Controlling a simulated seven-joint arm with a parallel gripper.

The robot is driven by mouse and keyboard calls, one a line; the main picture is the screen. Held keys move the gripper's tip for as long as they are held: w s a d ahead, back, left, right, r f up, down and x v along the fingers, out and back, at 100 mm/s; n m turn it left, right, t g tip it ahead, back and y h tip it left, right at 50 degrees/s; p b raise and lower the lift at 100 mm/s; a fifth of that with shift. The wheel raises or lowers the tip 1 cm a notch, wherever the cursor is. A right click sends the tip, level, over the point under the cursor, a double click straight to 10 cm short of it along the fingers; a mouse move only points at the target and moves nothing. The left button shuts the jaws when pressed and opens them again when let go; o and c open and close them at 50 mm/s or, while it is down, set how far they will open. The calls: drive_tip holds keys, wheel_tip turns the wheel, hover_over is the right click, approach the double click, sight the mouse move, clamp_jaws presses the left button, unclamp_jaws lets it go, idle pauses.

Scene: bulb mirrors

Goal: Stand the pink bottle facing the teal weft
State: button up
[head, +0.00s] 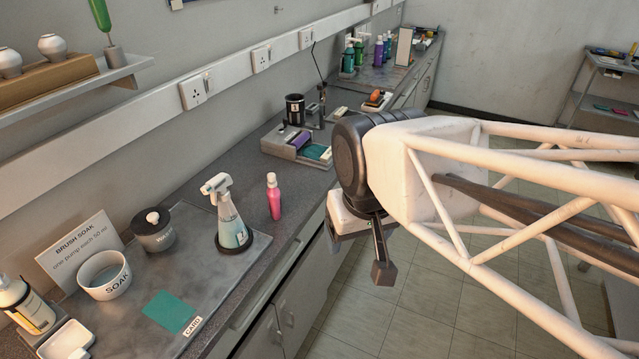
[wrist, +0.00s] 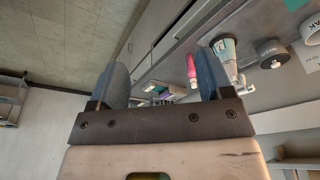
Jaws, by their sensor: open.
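The pink bottle (head: 274,197) stands upright on the grey counter, right of a clear spray bottle. It also shows in the wrist view (wrist: 191,68), beside the right finger. A flat teal piece (head: 170,312) lies at the front of the grey mat near a CARD label. Another teal patch (head: 318,152) lies in a grey tray with a purple piece farther back. I cannot tell which is the weft. My gripper (wrist: 162,80) is open and empty, its two blue-grey fingers apart. In the head view it hangs off the counter's edge, right of the pink bottle, partly hidden by my arm.
The spray bottle (head: 229,225), a dark lidded jar (head: 153,230), the SOAK bowl (head: 104,276) and a pump bottle (head: 27,306) stand on the near counter. A black cup (head: 295,109) stands behind the tray. Bare counter lies between the pink bottle and tray.

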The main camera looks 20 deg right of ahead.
drive_tip(key=shift+c, duration=1.4)
drive_tip(key=shift+w+r+m, duration=0.2)
drive_tip(key=shift+w+m, duration=0.3)
drive_tip(key=shift+w, duration=0.35)
drive_tip(key=m+g, duration=0.3)
drive_tip(key=m, duration=1.7)
hover_over(271, 175)
drive_tip(key=f, duration=1)
drive_tip(key=shift+s+d, duration=0.2)
drive_tip(key=shift+s, duration=0.15)
drive_tip(key=shift+w+a+f+m, duration=0.15)
drive_tip(key=shift+w+f+m, duration=0.3)
drive_tip(key=shift+m, duration=0.05)
drive_tip(key=shift+f, duration=3.9)
